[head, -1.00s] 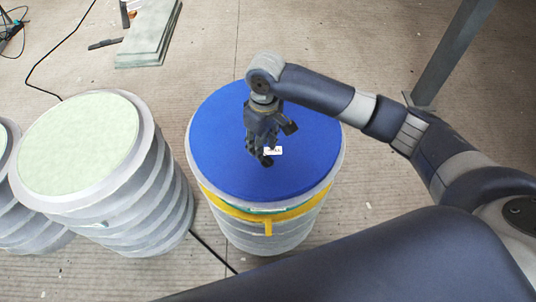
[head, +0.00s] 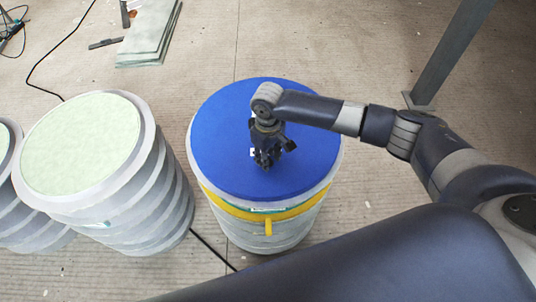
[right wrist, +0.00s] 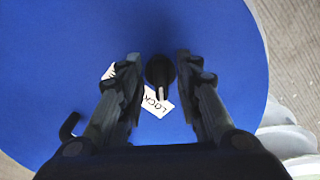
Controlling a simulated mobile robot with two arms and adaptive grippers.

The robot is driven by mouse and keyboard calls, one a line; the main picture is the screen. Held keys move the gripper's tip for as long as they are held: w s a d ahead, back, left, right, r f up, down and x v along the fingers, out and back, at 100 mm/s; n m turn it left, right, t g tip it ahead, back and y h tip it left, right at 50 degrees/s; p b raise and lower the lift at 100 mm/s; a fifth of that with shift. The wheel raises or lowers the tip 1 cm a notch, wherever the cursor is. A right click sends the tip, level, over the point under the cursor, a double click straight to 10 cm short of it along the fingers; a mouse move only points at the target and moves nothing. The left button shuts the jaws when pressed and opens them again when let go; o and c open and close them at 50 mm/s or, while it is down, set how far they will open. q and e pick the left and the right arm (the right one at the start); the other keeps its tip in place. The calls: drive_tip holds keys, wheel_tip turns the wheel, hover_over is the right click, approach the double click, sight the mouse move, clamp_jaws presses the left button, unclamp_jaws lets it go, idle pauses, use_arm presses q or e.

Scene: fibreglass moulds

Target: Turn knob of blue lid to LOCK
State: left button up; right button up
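The blue lid (head: 222,135) lies on a ribbed grey drum with a yellow band. It fills most of the right wrist view (right wrist: 60,50). The dark round knob (right wrist: 160,68) has a pale pointer that points down in that view, beside the white LOCK label (right wrist: 152,103). A second white label (right wrist: 108,72) is mostly hidden behind the left finger. My right gripper (head: 266,163) is over the lid, pointing down. In the wrist view its fingers (right wrist: 160,58) are open, one on each side of the knob, with narrow gaps. My left gripper is not in view.
A grey ribbed drum with a pale green top (head: 80,145) stands left of the blue-lidded one, with another at the left edge. Flat panels (head: 150,35) lie at the back left. A grey post (head: 450,55) stands at the right. A cable (head: 45,75) crosses the floor.

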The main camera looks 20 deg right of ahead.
drive_tip(key=shift+f, duration=0.1)
clamp_jaws()
